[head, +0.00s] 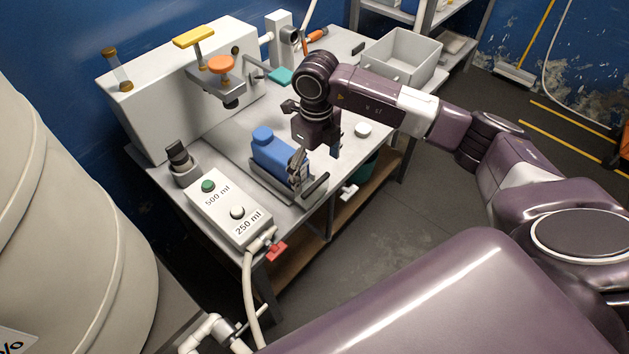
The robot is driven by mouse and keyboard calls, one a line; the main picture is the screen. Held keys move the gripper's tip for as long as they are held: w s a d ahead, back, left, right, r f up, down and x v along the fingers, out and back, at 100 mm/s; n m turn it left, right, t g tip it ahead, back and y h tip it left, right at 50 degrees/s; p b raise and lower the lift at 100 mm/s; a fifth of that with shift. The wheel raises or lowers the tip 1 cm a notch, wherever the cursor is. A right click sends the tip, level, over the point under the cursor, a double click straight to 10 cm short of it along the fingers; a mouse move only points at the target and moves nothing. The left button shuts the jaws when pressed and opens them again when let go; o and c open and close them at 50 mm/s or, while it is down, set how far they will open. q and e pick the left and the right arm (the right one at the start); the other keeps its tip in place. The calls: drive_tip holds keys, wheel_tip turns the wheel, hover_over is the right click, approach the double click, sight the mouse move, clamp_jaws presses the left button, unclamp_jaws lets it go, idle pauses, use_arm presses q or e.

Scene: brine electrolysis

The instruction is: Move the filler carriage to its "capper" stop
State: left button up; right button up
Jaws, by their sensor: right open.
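The filler carriage (265,188) is a low grey tray on the front part of the bench. A blue bottle (270,148) with a blue cap stands in it. A dark bar handle (315,186) sits at the carriage's front right end. My right gripper (317,168) points down just above and behind this handle, beside the bottle's right side. Its fingers are apart, and I see nothing held between them. It hides part of the carriage's right end. I cannot read any "capper" stop mark. My left gripper is not in view.
A button box (228,208) marked 500 ml and 250 ml stands at the front left. A white machine housing (180,95) with an orange knob (221,64) stands behind. A white cap (362,129) and a grey bin (403,57) are to the right. A red-handled valve (276,251) juts out in front.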

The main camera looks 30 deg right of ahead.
sight(316, 184)
wheel_tip(316, 184, down, 6)
drive_tip(key=shift+a+f+p, duration=0.1)
drive_tip(key=shift+f+p, duration=0.05)
drive_tip(key=shift+p, duration=0.35)
drive_tip(key=shift+c, duration=0.3)
